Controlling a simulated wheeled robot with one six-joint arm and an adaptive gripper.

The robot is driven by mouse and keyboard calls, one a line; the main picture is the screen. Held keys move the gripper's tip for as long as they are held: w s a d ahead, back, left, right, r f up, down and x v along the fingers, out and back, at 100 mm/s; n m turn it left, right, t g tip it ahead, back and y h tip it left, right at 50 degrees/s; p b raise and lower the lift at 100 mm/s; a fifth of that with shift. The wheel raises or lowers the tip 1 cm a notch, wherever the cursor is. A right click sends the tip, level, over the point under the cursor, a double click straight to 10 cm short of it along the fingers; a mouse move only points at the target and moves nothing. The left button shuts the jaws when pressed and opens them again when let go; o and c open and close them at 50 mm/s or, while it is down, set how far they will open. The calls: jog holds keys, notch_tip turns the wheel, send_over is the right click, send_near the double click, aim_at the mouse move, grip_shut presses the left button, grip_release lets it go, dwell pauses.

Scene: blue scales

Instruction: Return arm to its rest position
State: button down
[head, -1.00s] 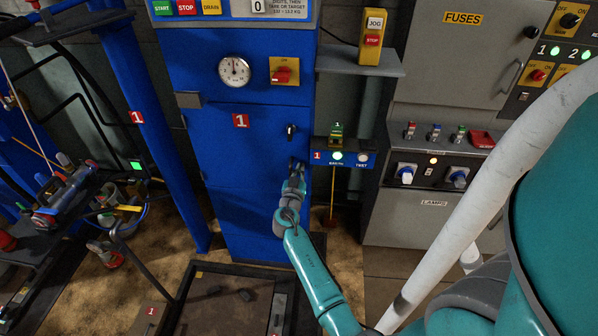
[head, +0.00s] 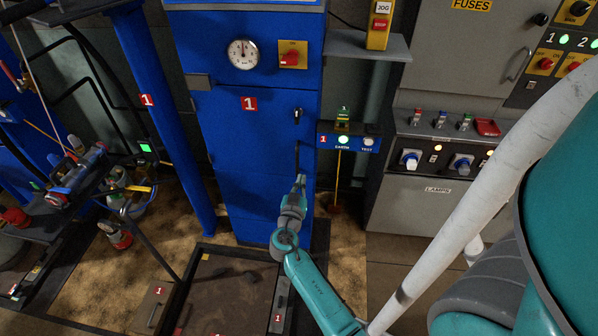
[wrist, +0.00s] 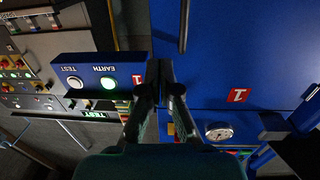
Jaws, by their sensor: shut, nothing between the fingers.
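My arm (head: 318,296) is teal and reaches up from the bottom of the head view. My gripper (head: 300,180) is at its far end, in front of the lower part of the blue cabinet (head: 238,140). In the wrist view the two dark fingers of my gripper (wrist: 165,75) are close together with nothing between them. They point towards the blue cabinet (wrist: 240,60), which appears upside down there. I cannot tell how far the fingertips are from the cabinet door.
A blue earth/test box (head: 349,142) with a lit green light is right of the cabinet. A grey fuses and lamps cabinet (head: 440,192) stands further right. A low platform (head: 216,297) lies on the floor below. A dark rack (head: 62,200) with equipment is at the left.

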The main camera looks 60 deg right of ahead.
jog(key=shift+s+a, duration=0.1)
jog(key=shift+a, duration=0.15)
jog(key=s+a+f+n+t+y, duration=0.2)
jog(key=s+a+f+n+y, duration=0.15)
jog(key=a, duration=0.45)
jog(key=s+a+f+n+t+y, duration=0.2)
jog(key=s+a+f+n+y, duration=0.15)
jog(key=a, duration=0.45)
jog(key=s+a+f+n+t+y, duration=0.2)
jog(key=s+a+f+y, duration=0.15)
jog(key=a, duration=0.45)
jog(key=s+a+r+n+t+y, duration=0.2)
jog(key=s+a+r+n+y, duration=0.25)
jog(key=s+a+r, duration=0.45)
jog(key=s+a+r+y, duration=0.1)
jog(key=s+a+r, duration=0.1)
jog(key=s+r, duration=0.2)
jog(key=s+a+r+t+y, duration=0.1)
jog(key=s+a+r, duration=0.1)
jog(key=s+r, duration=0.3)
jog(key=shift+a+r+n, duration=0.15)
jog(key=shift+a+n, duration=0.15)
jog(key=shift+n, duration=0.05)
